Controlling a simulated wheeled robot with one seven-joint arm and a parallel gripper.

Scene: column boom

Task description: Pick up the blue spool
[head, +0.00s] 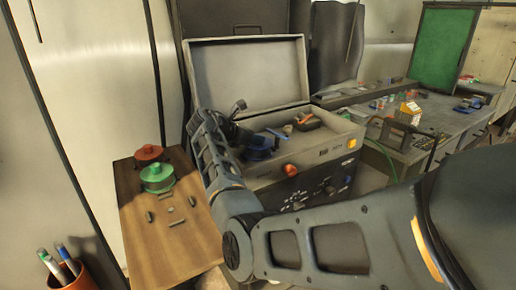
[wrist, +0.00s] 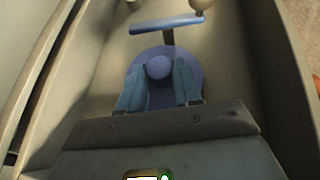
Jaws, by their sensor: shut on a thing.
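The blue spool (wrist: 158,67) is in the wrist view, a round flange with a knob in the middle. My gripper (wrist: 160,82) has its two fingers on either side of the knob and is shut on it. In the head view the blue spool (head: 258,154) shows partly behind my gripper (head: 256,145), low inside the open grey case (head: 345,137). I cannot tell whether the spool touches the case floor.
A blue-handled tool (wrist: 165,24) lies just beyond the spool. An orange-and-black item (head: 308,122) is to the right in the case. The case lid (head: 250,75) stands open behind. A wooden table (head: 180,240) at left carries a green spool (head: 157,177) and a red spool (head: 148,154).

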